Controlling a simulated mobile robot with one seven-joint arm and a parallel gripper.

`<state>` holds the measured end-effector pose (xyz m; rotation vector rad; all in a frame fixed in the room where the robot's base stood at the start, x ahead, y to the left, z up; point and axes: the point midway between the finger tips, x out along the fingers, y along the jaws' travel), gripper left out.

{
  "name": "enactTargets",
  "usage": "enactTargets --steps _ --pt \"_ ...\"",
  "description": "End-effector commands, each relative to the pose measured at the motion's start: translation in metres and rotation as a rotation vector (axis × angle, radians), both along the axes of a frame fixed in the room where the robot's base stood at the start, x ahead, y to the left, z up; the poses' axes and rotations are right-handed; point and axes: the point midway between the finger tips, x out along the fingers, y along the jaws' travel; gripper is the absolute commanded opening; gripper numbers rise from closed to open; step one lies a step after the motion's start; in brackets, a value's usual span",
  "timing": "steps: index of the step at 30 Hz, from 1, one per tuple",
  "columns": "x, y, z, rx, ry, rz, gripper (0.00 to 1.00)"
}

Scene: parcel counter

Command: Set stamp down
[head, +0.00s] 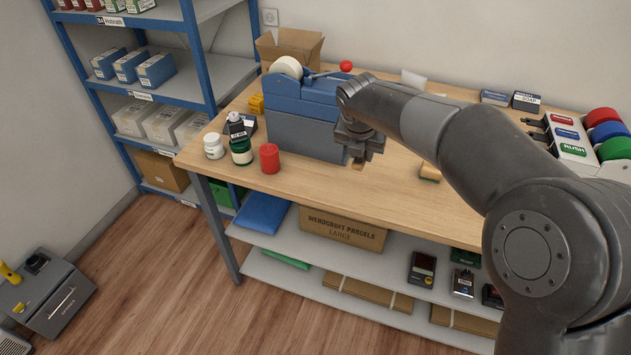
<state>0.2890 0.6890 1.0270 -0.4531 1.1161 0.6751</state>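My gripper (358,158) points down over the front part of the wooden counter (325,187), just right of the blue-grey dispenser. A small tan-brown piece (358,166) shows at its fingertips, low over or on the counter top. It may be the stamp, but it is too small and too covered by the gripper to be sure. I cannot make out the finger gap, or whether the piece touches the counter. A small tan block with a darker underside (430,173) lies on the counter to the right, partly behind my arm.
The dispenser (300,118) with a red-knobbed lever stands close left of my gripper. A red cylinder (270,158), green bottle (241,150) and white jar (213,146) stand farther left. Labelled holders with coloured rolls (605,131) stand right. Bare counter lies in front of my gripper.

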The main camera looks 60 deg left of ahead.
Motion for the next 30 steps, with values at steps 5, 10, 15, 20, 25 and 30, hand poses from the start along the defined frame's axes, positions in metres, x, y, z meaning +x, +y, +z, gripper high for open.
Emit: enactTargets --steps 5,10,15,20,25,30 --pt "-0.013 0.016 -0.01 -0.001 0.001 0.024 0.04" --pt "-0.041 0.044 -0.034 -0.002 0.0 0.024 0.04" --pt "-0.065 0.069 -0.055 -0.002 0.0 0.021 0.04" --pt "-0.078 0.083 -0.066 0.0 0.0 0.019 0.04" --pt "-0.08 0.086 -0.075 -0.002 -0.002 0.019 0.04" --pt "-0.08 0.085 -0.1 -0.004 -0.001 0.018 0.04"
